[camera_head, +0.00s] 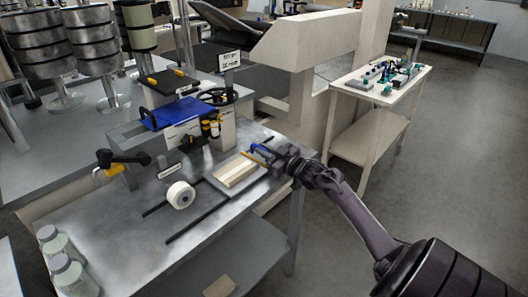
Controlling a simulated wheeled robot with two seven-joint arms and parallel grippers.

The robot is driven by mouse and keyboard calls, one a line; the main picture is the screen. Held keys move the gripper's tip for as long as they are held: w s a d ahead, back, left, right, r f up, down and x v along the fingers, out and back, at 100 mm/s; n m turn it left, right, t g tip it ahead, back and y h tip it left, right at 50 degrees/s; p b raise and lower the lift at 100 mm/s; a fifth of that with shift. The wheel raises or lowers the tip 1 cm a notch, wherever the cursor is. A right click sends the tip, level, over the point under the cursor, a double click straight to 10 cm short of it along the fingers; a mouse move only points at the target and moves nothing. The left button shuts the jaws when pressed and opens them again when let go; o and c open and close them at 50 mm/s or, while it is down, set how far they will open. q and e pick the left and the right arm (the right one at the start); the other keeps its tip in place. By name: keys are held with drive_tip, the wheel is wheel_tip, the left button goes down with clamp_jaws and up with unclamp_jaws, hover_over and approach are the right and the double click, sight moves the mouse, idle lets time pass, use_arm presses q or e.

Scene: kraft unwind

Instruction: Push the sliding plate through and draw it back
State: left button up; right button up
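A pale wooden block (238,174) lies on what looks like the sliding plate (216,187), a flat grey plate on the metal bench. Dark rails (196,228) run along the bench near it. My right gripper (268,156) is at the plate's far right end, low over the bench, next to a small blue and yellow part (256,158). The gripper is small and dark here, so I cannot tell whether its fingers are open or shut, or whether they touch the plate. My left gripper is not in view.
A white tape roll (181,195) stands on the bench left of the plate. A machine with a blue top (168,114) and a black-handled clamp (121,160) stand behind it. A beige frame (310,45) rises beyond my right gripper.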

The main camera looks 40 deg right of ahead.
drive_tip(key=o, duration=0.4)
drive_tip(key=shift+d, duration=0.45)
drive_tip(key=shift+a, duration=0.1)
drive_tip(key=shift+s, duration=0.15)
drive_tip(key=shift+s+f, duration=0.1)
drive_tip(key=shift+s, duration=0.3)
drive_tip(key=s, duration=0.6)
drive_tip(key=shift+s+d, duration=0.35)
